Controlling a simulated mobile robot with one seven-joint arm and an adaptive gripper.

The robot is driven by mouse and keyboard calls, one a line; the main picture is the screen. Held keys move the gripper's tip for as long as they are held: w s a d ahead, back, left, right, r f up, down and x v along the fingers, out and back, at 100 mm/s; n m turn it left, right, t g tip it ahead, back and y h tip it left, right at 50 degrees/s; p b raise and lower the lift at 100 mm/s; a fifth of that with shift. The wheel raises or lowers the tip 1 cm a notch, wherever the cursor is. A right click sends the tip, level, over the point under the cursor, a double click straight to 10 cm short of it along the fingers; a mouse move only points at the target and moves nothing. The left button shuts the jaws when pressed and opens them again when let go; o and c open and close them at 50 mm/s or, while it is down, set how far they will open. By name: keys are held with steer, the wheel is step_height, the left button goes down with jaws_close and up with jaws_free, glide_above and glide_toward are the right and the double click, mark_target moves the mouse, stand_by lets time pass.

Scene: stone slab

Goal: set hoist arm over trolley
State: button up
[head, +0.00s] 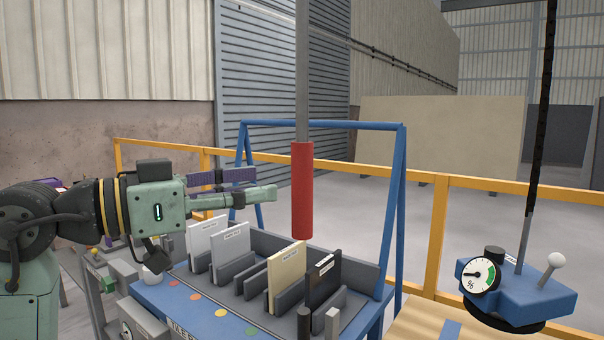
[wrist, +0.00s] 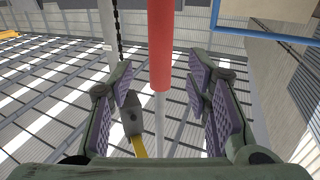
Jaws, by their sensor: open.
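A red grip (head: 302,190) sits on the lower end of a grey rod (head: 302,70) that hangs from above; the hoist arm itself is not clearly seen. The trolley (head: 160,297) is blue, with a tall blue frame and slotted racks, and the grip hangs in front of its frame. My gripper (head: 262,193) is open and empty, just left of the grip, pointing at it. In the wrist view, the red grip (wrist: 160,45) shows between the spread purple-padded fingers (wrist: 162,90), apart from both pads. How far ahead it lies is hard to tell.
Pale and dark sample slabs (head: 286,270) stand in the trolley racks below my gripper. A blue lifter (head: 520,300) with a gauge hangs on a black chain at right. A yellow rail (head: 440,235) runs behind. Open floor lies beyond it.

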mark_target(293, 182)
steer(key=p+x, duration=0.2)
steer(key=x, duration=0.6)
steer(key=shift+w+d, duration=0.15)
steer(key=shift+w, duration=0.05)
steer(key=shift+c, duration=0.5)
jaws_close()
